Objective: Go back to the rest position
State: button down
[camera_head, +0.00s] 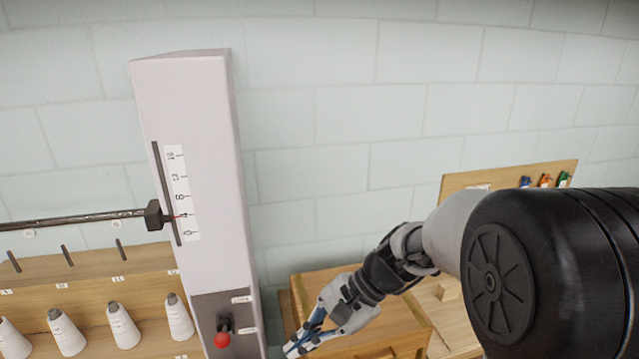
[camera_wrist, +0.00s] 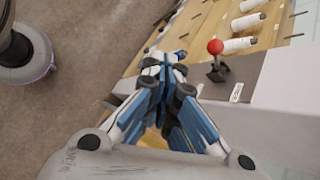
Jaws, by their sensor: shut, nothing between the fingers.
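My gripper (camera_head: 300,345) is at the lower middle of the head view, pointing down and left, in front of a wooden box. In the wrist view my gripper (camera_wrist: 166,62) shows with its blue-padded fingers closed together and nothing between them. A lever with a red knob (camera_head: 222,340) stands on the grey column to the left of my gripper, apart from it. The red knob also shows in the wrist view (camera_wrist: 215,46), to the right of the fingertips.
The tall grey column (camera_head: 190,110) carries a scale (camera_head: 180,195) and a black rod (camera_head: 80,220). White cones (camera_head: 122,325) stand on a wooden shelf at left. A wooden box (camera_head: 385,340) is behind my gripper. A wooden board (camera_head: 505,178) with coloured items is at right.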

jog(key=s+d+f+n+t+h+b, duration=0.3)
jog(key=s+d+n+t+h+b, duration=0.3)
jog(key=s+d, duration=1.1)
jog(key=n+h+b, duration=0.2)
jog(key=n+b, duration=0.1)
jog(key=shift+s+f+b, duration=0.15)
jog(key=shift+s+b, duration=0.15)
jog(key=shift+b, duration=0.05)
